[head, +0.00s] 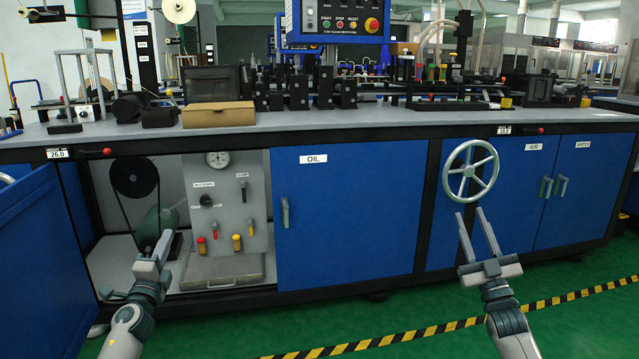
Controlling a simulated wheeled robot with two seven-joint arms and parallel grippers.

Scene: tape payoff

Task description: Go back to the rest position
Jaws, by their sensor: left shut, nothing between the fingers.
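My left gripper (163,238) is shut and empty. It is at the lower left, in front of the open cabinet bay, and its fingers overlap the green motor (152,222) in the picture. My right gripper (470,213) is open and empty, with its two fingers apart and pointing up. It is just below the grey handwheel (470,171) in the picture; I cannot tell whether they touch. Both arms reach in from the bottom edge.
A long machine bench with a grey top (400,120) spans the view. A blue door (38,255) stands open at the left. The closed OIL door (345,215) is in the middle. A black-and-yellow floor stripe (400,338) crosses the green floor (590,325), which is clear at the right.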

